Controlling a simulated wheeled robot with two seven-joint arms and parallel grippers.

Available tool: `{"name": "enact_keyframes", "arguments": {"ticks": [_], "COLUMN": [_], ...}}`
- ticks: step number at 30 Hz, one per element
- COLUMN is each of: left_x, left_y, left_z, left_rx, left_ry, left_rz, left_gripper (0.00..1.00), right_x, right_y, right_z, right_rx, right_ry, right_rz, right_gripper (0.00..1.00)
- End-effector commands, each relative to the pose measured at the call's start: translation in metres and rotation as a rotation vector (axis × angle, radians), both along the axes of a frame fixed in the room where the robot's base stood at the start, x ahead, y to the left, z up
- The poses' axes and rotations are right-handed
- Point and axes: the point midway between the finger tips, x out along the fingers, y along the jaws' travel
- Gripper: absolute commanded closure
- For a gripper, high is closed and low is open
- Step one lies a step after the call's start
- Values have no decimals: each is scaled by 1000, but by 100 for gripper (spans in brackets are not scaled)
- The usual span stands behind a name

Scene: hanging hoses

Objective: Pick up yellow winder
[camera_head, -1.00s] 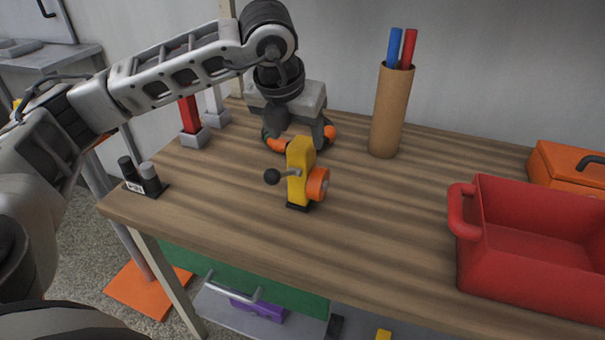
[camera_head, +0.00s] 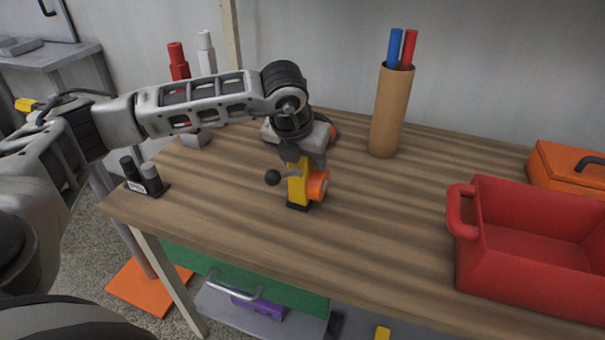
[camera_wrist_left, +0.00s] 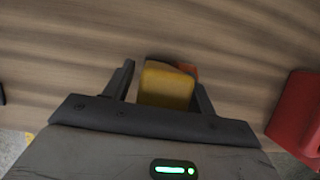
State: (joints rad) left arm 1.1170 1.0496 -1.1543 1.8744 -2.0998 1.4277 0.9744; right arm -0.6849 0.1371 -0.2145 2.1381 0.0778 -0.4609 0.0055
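The yellow winder (camera_head: 298,187) stands upright on the wooden table, with a black base, a crank with a black knob on its left and an orange round part on its right. My left gripper (camera_head: 303,158) is directly over it, pointing down, and hides its top. In the left wrist view the yellow top of the winder (camera_wrist_left: 166,86) lies between the two spread fingers (camera_wrist_left: 163,84). A gap shows on the left finger's side; the right finger is close to the winder, and I cannot tell whether it touches. My right gripper is not in view.
A red bin (camera_head: 530,255) stands at the right, with an orange toolbox (camera_head: 565,168) behind it. A cardboard tube (camera_head: 390,115) holds a blue and a red rod. A small black holder (camera_head: 145,178) sits at the left edge.

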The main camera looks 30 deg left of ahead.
Motion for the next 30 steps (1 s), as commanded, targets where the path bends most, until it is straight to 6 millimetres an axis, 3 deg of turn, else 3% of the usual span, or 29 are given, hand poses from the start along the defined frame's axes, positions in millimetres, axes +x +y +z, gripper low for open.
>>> {"name": "enact_keyframes", "arguments": {"ticks": [1,5,14,20,23,30], "left_x": [0,0,0,1,1,-42], "left_y": [0,0,0,-1,-1,-12], "left_z": [0,0,3,17,33,86], "left_rx": [0,0,-1,-2,-3,-1], "left_ry": [0,0,-3,-6,-7,-10], "left_rz": [0,0,1,0,0,-3], "left_gripper": [59,94,93,93,93,93], "right_x": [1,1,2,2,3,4], "right_y": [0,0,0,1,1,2], "right_z": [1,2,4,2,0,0], "right_rx": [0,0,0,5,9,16], "right_ry": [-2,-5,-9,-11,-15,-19], "right_rz": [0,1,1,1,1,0], "right_gripper": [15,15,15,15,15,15]}}
